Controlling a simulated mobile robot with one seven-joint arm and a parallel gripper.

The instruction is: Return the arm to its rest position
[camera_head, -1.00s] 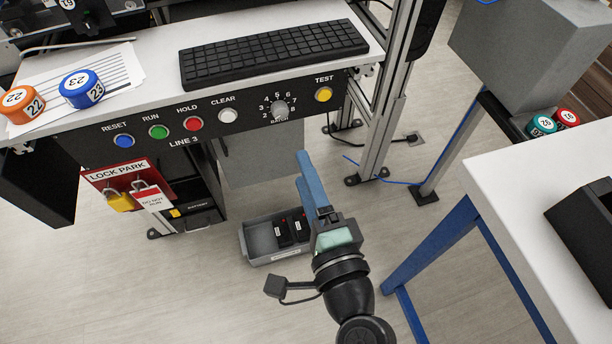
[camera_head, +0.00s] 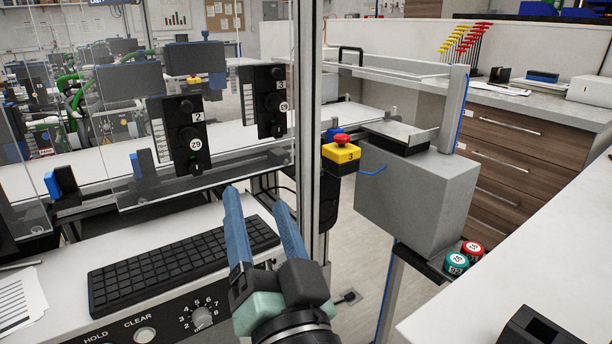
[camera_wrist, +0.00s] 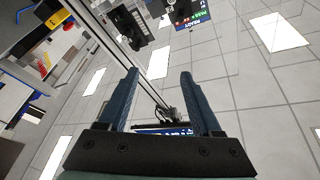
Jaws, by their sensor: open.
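My gripper (camera_head: 264,228) is raised in front of the control panel's shelf, with its two blue fingers pointing up and apart. Nothing is between the fingers. In the head view it overlaps the right end of the black keyboard (camera_head: 180,262). In the wrist view my gripper (camera_wrist: 165,95) is also open and empty, with the tiled ceiling (camera_wrist: 240,75) beyond it.
An aluminium post (camera_head: 308,120) stands just right of my gripper. A yellow box with a red button (camera_head: 341,153) is mounted beside it. A grey box (camera_head: 410,200) stands further right, near teal and red round pieces (camera_head: 456,264). A white table (camera_head: 530,255) fills the lower right.

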